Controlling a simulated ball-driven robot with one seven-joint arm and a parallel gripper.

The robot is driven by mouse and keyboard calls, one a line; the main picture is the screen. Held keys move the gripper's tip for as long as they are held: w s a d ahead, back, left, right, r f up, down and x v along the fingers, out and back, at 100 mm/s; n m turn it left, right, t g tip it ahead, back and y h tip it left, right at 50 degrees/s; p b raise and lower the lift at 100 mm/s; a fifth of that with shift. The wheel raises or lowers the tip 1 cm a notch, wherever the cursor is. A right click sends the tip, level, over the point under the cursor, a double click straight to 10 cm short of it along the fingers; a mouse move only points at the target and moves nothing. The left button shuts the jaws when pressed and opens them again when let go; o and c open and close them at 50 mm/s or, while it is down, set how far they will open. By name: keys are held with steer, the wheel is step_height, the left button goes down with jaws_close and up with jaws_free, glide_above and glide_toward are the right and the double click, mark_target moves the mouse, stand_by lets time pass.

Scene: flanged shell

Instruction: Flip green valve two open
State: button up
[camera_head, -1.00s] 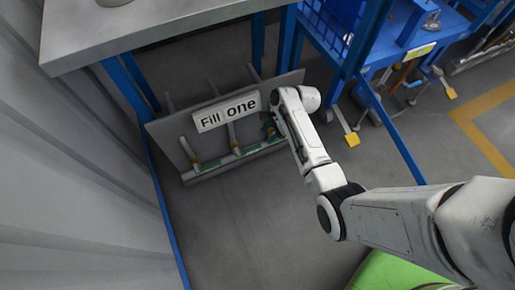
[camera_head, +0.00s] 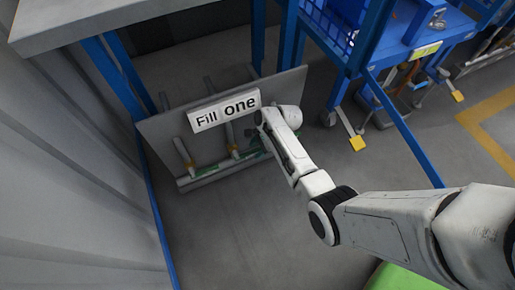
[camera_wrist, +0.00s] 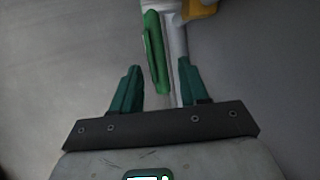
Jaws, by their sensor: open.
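In the wrist view, a green valve handle (camera_wrist: 155,52) lies along a pale pipe (camera_wrist: 178,60), with a yellow fitting (camera_wrist: 200,9) at the top right. My gripper (camera_wrist: 160,82) is open, with its dark green fingers on either side of the lower part of the handle and pipe. I cannot tell whether they touch. In the head view, the grey panel (camera_head: 160,130) carries the "Fill one" sign (camera_head: 223,110) and pipes with green handles, such as one near the bottom (camera_head: 207,168). My arm's end hides the panel's right part and my fingers there.
A grey tabletop (camera_head: 110,18) on blue legs overhangs the panel from above. A blue cart (camera_head: 375,50) with a yellow foot piece (camera_head: 357,143) stands to the right. A grey wall (camera_head: 60,170) runs along the left. The floor (camera_head: 235,235) before the panel is clear.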

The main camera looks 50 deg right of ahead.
jaws_close()
stand_by(0.3)
stand_by(0.3)
